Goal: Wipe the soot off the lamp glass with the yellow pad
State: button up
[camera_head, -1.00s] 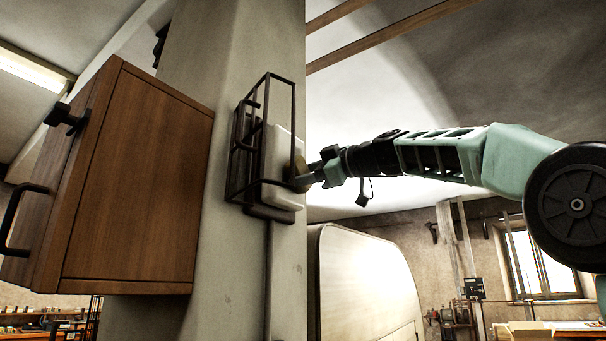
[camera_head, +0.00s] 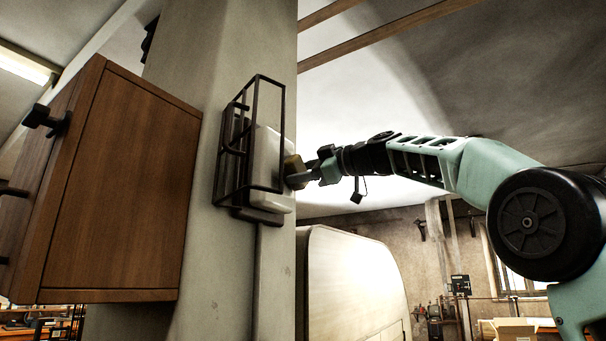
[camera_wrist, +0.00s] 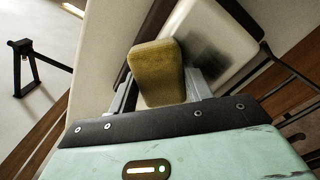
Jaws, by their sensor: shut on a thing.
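The lamp glass (camera_head: 267,170) is a pale block inside a dark wire cage (camera_head: 283,120) on the side of a pillar. In the wrist view the lamp glass (camera_wrist: 226,22) shows a dark soot smear (camera_wrist: 205,48) next to the pad. The yellow pad (camera_wrist: 157,72) is held between the fingers of my gripper (camera_wrist: 160,95). In the head view my gripper (camera_head: 303,176) and the yellow pad (camera_head: 292,168) are at the right side of the glass. I cannot tell whether the pad touches the glass.
A wooden cabinet (camera_head: 125,190) with dark handles hangs on the pillar (camera_head: 205,270) to the left of the lamp. The cage bars run close around the glass. A large pale rounded housing (camera_head: 345,285) stands below my arm. Open room lies to the right.

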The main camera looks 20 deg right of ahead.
jog(key=shift+s+a+f+b, duration=0.15)
jog(key=shift+s+a+b, duration=0.2)
jog(key=shift+a, duration=0.2)
jog(key=shift+s+a+r, duration=1.35)
jog(key=shift+s+a, duration=0.6)
jog(key=shift+a, duration=0.6)
jog(key=shift+w+d+f+p, duration=0.1)
jog(key=shift+w+d+p, duration=0.05)
jog(key=shift+w+d, duration=0.8)
jog(key=shift+w+d+r+p, duration=0.15)
jog(key=shift+w+d, duration=0.5)
jog(key=shift+d, duration=0.5)
jog(key=shift+w+d+f+p, duration=0.15)
jog(key=shift+w+d, duration=0.65)
jog(key=shift+d, duration=0.25)
jog(key=shift+s, duration=0.1)
jog(key=shift+b+v, duration=0.8)
jog(key=shift+v, duration=0.35)
jog(key=shift+b+v, duration=0.8)
jog(key=shift+v, duration=1)
